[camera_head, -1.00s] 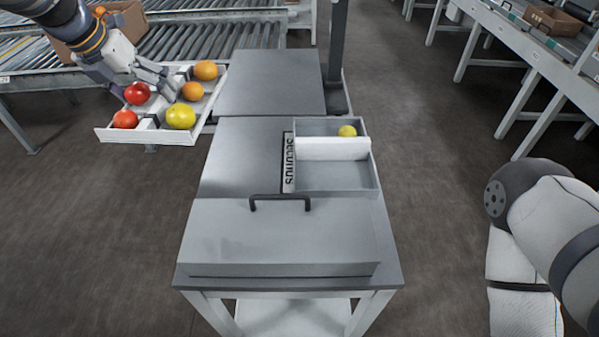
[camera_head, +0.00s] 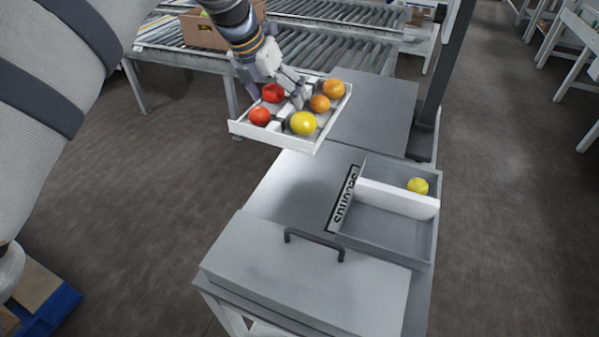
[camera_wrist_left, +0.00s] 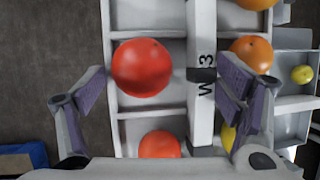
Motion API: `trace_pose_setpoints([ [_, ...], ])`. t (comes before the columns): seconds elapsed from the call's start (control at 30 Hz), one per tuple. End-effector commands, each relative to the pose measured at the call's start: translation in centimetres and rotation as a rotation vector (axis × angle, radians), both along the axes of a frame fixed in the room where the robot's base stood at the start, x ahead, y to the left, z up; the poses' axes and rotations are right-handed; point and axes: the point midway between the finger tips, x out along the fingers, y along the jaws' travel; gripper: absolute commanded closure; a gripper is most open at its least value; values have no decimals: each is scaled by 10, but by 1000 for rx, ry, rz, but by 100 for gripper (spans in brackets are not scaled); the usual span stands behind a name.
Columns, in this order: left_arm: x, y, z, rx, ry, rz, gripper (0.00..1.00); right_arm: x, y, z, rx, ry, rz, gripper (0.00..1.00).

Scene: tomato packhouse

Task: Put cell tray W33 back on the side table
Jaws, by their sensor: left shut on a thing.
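Cell tray W33 (camera_head: 270,137) is a white tray with dividers, holding several red, orange and yellow tomatoes. In the head view the tray overlaps the left edge of a bare grey table top (camera_head: 375,108). My right gripper is not in view.
Nearer stands a grey bench top (camera_head: 290,190) with a SECONDS bin (camera_head: 385,237) holding one yellow tomato, and a closed lid (camera_head: 300,275) with a dark handle. A dark post (camera_head: 447,75) rises at the back right. Roller conveyors (camera_head: 330,40) lie behind the tray.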

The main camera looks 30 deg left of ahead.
Motion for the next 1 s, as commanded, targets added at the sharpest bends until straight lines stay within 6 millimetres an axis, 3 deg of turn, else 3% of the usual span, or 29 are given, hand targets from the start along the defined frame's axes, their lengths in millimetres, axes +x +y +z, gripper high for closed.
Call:
trace_pose_setpoints([
  [0.03,-8,-8,6,-3,-8,0,42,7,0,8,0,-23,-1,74],
  [0.27,-50,-41,-17,-1,-7,-1,42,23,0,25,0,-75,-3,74],
  [0.5,-75,-62,-67,-3,-1,2,42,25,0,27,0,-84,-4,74],
  [0.67,-84,-69,-82,-3,-2,1,42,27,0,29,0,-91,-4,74],
  [0.83,-85,-71,-112,-3,0,2,42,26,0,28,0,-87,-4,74],
  [1.0,-85,-71,-115,0,-2,-1,42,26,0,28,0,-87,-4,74],
])
